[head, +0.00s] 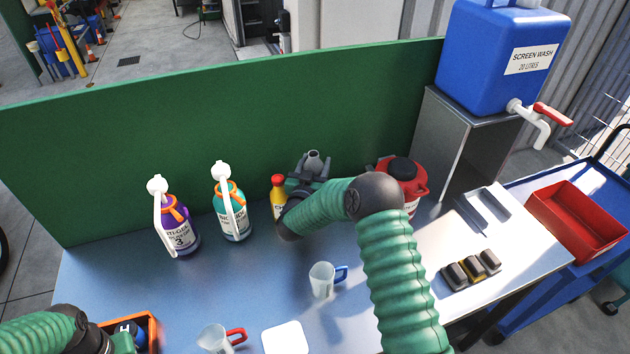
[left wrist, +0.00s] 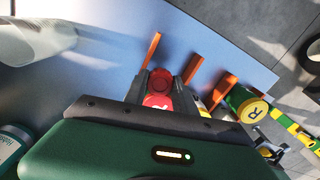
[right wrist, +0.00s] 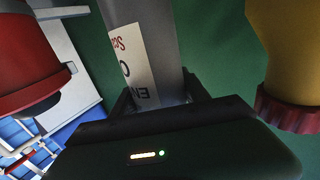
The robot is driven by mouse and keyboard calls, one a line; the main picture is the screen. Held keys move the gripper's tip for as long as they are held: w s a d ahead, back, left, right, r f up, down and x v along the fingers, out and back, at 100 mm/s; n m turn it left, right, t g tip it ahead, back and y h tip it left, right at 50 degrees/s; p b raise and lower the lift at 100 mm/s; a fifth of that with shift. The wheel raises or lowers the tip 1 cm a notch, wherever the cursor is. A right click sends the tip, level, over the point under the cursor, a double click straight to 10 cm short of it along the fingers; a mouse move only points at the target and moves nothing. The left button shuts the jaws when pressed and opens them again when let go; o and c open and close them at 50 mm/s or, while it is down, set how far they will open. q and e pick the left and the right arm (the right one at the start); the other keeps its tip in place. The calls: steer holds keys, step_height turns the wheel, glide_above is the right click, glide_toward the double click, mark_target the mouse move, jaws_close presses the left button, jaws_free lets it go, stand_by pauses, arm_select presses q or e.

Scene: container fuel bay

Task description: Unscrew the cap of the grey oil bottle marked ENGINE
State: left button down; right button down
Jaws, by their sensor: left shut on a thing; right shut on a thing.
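The grey oil bottle (head: 313,163) stands near the green back panel, its top showing behind my right arm. Its label, with the letters "EN" visible, is in the right wrist view (right wrist: 138,75). My right gripper (right wrist: 160,100) is shut on its body; the gripper also shows in the head view (head: 308,183). The bottle's cap is out of the right wrist view and unclear in the head view. My left gripper (left wrist: 162,90) is shut on a red, lettered object (left wrist: 160,80) among orange dividers. In the head view my left arm hides most of that spot.
An orange crate (head: 152,322) with a dark "H" piece is at the front left. Purple (head: 180,230) and teal (head: 232,215) pump bottles stand left. A yellow bottle (head: 278,195) and a red container (head: 408,180) flank the grey bottle. Two jugs (head: 322,280) (head: 214,340) stand in front.

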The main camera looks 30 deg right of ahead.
step_height(320, 180, down, 3)
steer(key=shift+r, duration=0.1)
arm_select(q)
steer(key=shift+d+r, duration=0.1)
arm_select(e)
steer(key=shift+d+f, duration=0.15)
steer(key=shift+f, duration=1.15)
steer(key=shift+w+f, duration=0.2)
steer(key=shift+f, duration=0.35)
steer(key=shift+s+f, duration=0.2)
steer(key=shift+s, duration=0.2)
steer(key=shift+w+f, duration=0.25)
steer(key=shift+w, duration=0.05)
steer(key=shift+f, duration=0.15)
steer(key=c, duration=0.8)
jaws_free()
steer(key=shift+c, duration=0.2)
steer(key=shift+o, duration=1.4)
steer(key=shift+s+r, duration=0.15)
steer(key=shift+r, duration=0.05)
arm_select(q)
steer(key=s+r+t, duration=0.2)
steer(key=s+r, duration=0.1)
steer(key=s, duration=0.5)
steer(key=shift+r+t, duration=0.3)
steer(key=shift+w, duration=0.1)
arm_select(e)
steer(key=shift+f, duration=0.1)
